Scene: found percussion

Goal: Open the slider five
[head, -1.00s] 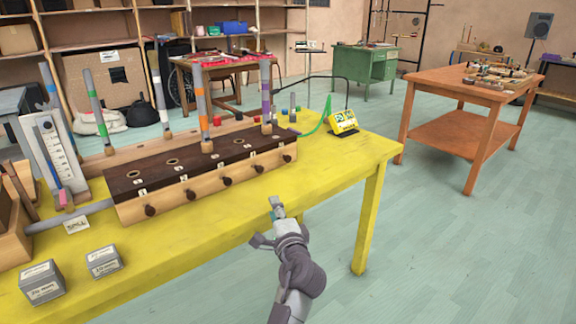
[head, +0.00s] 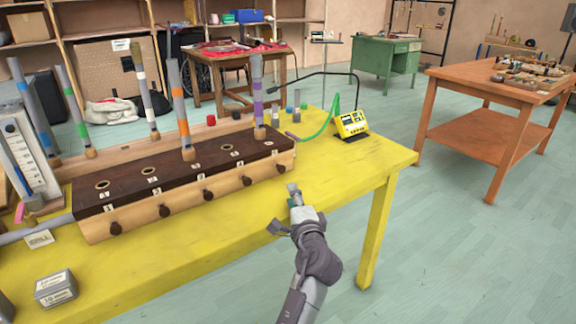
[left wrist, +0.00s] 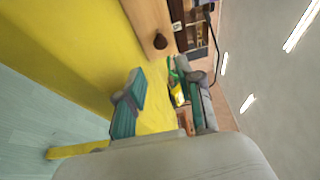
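A long wind chest (head: 190,190) with a dark top and pale wooden front lies on the yellow table (head: 345,175). Several dark round slider knobs stick out of its front in a row. The rightmost knob (head: 276,168), by its place in the row slider five, is at the chest's right end. My left gripper (head: 284,208) is open and empty, in front of and below that knob, apart from it. In the left wrist view a dark knob (left wrist: 160,41) shows beyond the spread fingers (left wrist: 165,103). My right gripper is out of view.
Striped pipes, such as a purple-banded one (head: 257,95), stand upright on or behind the chest. A yellow device (head: 351,125) with a green hose sits at the table's right. A grey weight block (head: 56,288) is at front left. The table's front right is clear.

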